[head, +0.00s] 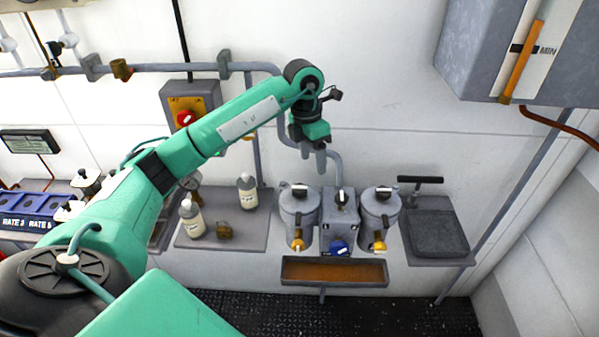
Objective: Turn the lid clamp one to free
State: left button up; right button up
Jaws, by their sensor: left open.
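Two grey lidded canisters stand side by side, a left canister (299,222) and a right canister (378,215). Each lid carries a small black-and-white clamp handle: a left clamp (299,189) and a right clamp (382,190). I see no readable number on either, so I cannot tell from marks which is clamp one. My left gripper (313,157) points down above the left canister, its fingers apart and empty, not touching the clamp in the picture. My right gripper is not in view.
A grey block with a blue knob (339,247) stands between the canisters, above a brown-filled tray (334,272). Yellow-handled taps stick out in front. Bottles (247,191) stand on a shelf at left; a black T-handle (421,180) is at right. A pipe runs behind the gripper.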

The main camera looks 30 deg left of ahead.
aim_at(300, 187)
pick_arm(q)
jog(key=a+r+y, duration=0.2)
jog(key=a, duration=0.2)
jog(key=f+p, duration=0.5)
jog(key=f, duration=0.7)
jog(key=shift+d+f, duration=0.2)
jog(key=shift+f, duration=0.45)
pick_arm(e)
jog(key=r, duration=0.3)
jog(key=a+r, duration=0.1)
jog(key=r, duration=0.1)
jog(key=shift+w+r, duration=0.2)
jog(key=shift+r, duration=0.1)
pick_arm(q)
jog(key=shift+c, duration=0.4)
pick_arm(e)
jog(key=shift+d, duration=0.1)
pick_arm(q)
jog(key=c, duration=0.9)
jog(key=shift+n, duration=0.3)
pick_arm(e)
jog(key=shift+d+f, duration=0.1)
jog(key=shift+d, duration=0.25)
